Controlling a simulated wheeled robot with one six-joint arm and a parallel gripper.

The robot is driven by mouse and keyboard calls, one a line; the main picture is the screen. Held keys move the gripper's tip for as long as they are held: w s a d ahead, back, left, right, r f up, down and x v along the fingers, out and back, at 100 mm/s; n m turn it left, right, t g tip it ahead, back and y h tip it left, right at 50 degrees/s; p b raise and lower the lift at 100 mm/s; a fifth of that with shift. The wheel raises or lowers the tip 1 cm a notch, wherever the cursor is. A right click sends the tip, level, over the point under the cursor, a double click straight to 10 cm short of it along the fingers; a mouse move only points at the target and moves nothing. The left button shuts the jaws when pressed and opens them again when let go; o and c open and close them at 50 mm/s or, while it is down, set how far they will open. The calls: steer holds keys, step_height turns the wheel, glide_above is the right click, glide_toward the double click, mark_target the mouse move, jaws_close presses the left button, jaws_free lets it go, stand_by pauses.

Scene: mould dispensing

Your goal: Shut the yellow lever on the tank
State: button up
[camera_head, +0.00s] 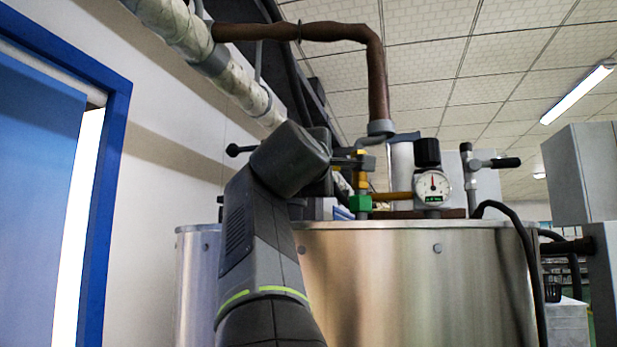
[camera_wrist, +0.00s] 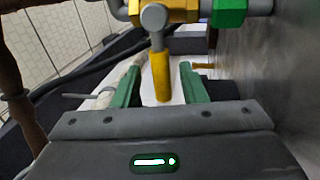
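The yellow lever (camera_wrist: 160,76) hangs from a grey joint on a brass valve (camera_wrist: 182,12) at the top of the wrist view. A green fitting (camera_wrist: 228,12) sits beside the valve; in the head view this green fitting (camera_head: 360,203) is above the tank's rim. My gripper (camera_wrist: 158,68) is open, with one green finger on each side of the lever and a visible gap on both sides. In the head view my gripper (camera_head: 346,161) is beside the valve, and its fingers are hard to make out. The steel tank (camera_head: 410,275) stands behind my arm.
A brown pipe (camera_head: 376,85) comes down behind the valve. A pressure gauge (camera_head: 432,187) and a black-handled valve (camera_head: 490,163) stand to the right above the tank. A blue door frame (camera_head: 112,150) is at the left.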

steer(key=b+v, duration=0.2)
steer(key=v, duration=0.9)
steer(key=shift+b, duration=0.3)
steer(key=shift+w, duration=0.15)
steer(key=p+x, duration=0.4)
steer(key=x, duration=0.9)
steer(key=shift+w+d+r, duration=0.1)
steer(key=shift+w+d, duration=0.1)
steer(key=shift+w, duration=0.1)
steer(key=shift+s, duration=0.1)
